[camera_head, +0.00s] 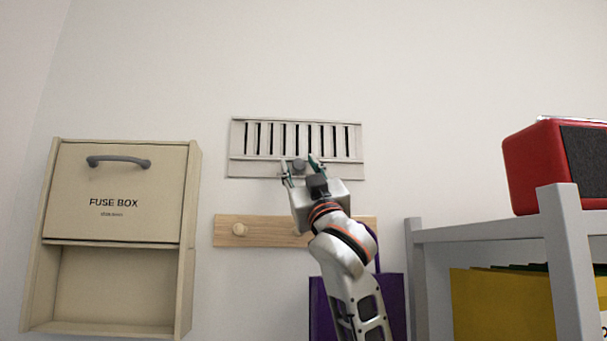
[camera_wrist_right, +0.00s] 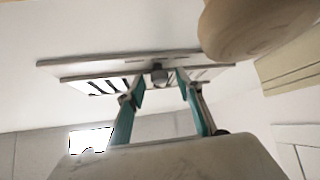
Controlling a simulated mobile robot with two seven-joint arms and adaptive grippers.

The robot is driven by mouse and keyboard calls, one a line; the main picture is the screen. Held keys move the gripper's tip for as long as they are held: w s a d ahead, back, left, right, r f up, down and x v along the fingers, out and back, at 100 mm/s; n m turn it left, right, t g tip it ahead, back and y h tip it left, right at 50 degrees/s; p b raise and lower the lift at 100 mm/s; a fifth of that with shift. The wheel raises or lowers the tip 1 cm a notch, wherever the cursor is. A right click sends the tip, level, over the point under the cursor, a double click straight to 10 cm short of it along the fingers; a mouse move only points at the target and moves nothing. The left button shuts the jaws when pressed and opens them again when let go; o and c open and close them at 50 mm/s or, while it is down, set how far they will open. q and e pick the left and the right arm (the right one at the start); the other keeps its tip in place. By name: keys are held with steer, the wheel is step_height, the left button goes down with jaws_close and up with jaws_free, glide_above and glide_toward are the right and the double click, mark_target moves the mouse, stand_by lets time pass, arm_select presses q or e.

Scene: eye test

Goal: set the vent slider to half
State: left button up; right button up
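The vent (camera_head: 268,141) is a pale grey slatted plate on the wall, with narrow dark gaps between its slats. Its dark slider knob (camera_head: 298,165) sits near the middle of the lower rail. My right gripper (camera_head: 300,169) reaches up to the knob from below, one finger on each side. In the right wrist view, the knob (camera_wrist_right: 158,76) shows between the open teal fingers (camera_wrist_right: 160,84), with a visible space on both sides. Whether the fingertips are deep enough to overlap the knob is hard to tell. My left gripper is in neither view.
A wooden peg rail (camera_head: 268,232) is below the vent, partly behind my right arm; a purple bag (camera_head: 391,300) hangs there. A beige fuse box (camera_head: 120,190) is at left. A grey shelf (camera_head: 480,232) with a red radio (camera_head: 532,165) and yellow bag (camera_head: 500,305) stands at right.

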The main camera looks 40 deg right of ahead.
steer(key=v, duration=1.1)
steer(key=shift+s+f, duration=0.25)
steer(key=shift+s, duration=0.05)
